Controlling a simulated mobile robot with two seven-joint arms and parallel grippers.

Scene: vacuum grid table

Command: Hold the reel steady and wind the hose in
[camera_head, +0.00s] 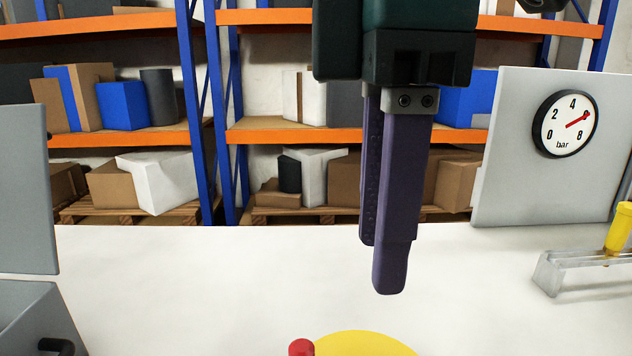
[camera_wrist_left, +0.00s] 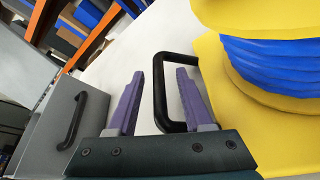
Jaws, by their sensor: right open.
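The reel shows in the head view only as a yellow disc (camera_head: 365,343) at the bottom edge, with a red knob (camera_head: 301,347) at its left. In the left wrist view the reel has a yellow flange and base (camera_wrist_left: 215,65), with blue hose (camera_wrist_left: 270,65) wound around it. A black loop handle (camera_wrist_left: 159,95) stands beside the base. My left gripper (camera_wrist_left: 160,77) is open, with one bar of this handle between its fingers, apparently not clamped. My right gripper (camera_head: 385,268) is open and empty, pointing down above and behind the disc. Its fingers overlap in view.
A panel with a pressure gauge (camera_head: 565,123) stands at the right, by a metal bracket with a yellow lever (camera_head: 619,228). A grey box with a black handle (camera_head: 57,346) is at the lower left. The white table (camera_head: 220,285) is clear between them. Shelves stand behind.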

